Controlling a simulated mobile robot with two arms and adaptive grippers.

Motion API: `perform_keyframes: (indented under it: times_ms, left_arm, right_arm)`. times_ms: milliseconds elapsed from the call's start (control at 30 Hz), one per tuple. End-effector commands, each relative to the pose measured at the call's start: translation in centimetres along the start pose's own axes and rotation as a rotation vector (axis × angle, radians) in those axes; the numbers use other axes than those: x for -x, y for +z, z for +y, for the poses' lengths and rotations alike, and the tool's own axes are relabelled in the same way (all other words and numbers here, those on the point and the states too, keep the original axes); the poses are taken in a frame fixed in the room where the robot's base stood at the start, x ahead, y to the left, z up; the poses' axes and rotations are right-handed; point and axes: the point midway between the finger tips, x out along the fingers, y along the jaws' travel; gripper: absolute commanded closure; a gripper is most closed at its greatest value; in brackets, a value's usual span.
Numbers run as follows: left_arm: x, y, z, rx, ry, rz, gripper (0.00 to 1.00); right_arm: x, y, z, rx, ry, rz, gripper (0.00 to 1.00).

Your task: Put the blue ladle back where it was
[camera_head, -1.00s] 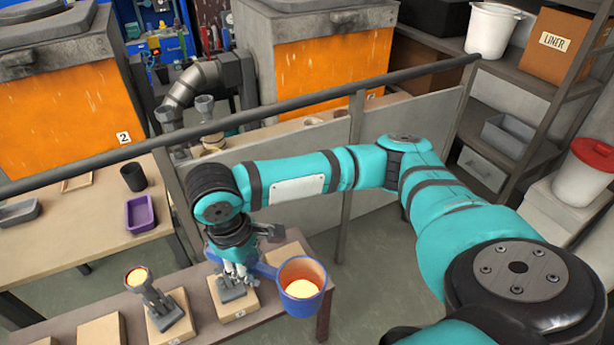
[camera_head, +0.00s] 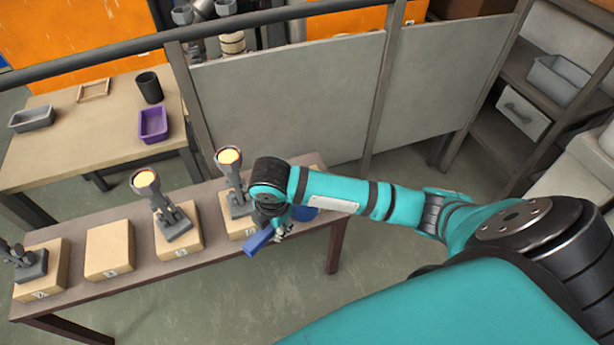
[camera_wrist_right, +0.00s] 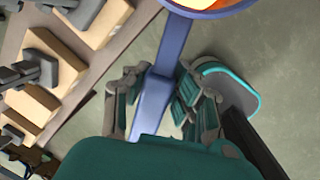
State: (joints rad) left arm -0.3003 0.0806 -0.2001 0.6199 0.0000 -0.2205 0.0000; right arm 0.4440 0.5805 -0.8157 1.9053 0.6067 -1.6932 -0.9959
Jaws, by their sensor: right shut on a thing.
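My right gripper (camera_head: 276,232) is shut on the handle of the blue ladle (camera_head: 258,243) and holds it at the front right of the long bench (camera_head: 204,266). In the head view, the ladle's bowl is mostly hidden behind my arm. In the right wrist view, the gripper (camera_wrist_right: 160,92) closes around the blue handle (camera_wrist_right: 172,48). The bowl is cut by the top edge and shows something glowing yellow inside. My left gripper is not in view.
Wooden blocks stand along the bench; one block (camera_head: 109,249) is bare. Two grey stands hold glowing cups, the left one (camera_head: 146,181) and the right one (camera_head: 229,158), close to my gripper. Behind, a table holds a purple tray (camera_head: 153,125) and black cup (camera_head: 149,88). Grey panels (camera_head: 290,105) rise behind the bench.

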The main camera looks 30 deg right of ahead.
Motion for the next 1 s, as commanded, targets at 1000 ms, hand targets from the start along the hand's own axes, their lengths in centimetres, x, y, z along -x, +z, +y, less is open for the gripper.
perform_keyframes:
  times_ms: [1000]
  left_arm:
    - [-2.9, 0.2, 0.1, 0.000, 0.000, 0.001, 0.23]
  right_arm:
    - [-8.4, 12.8, 6.5, 0.263, 0.023, 0.031, 1.00]
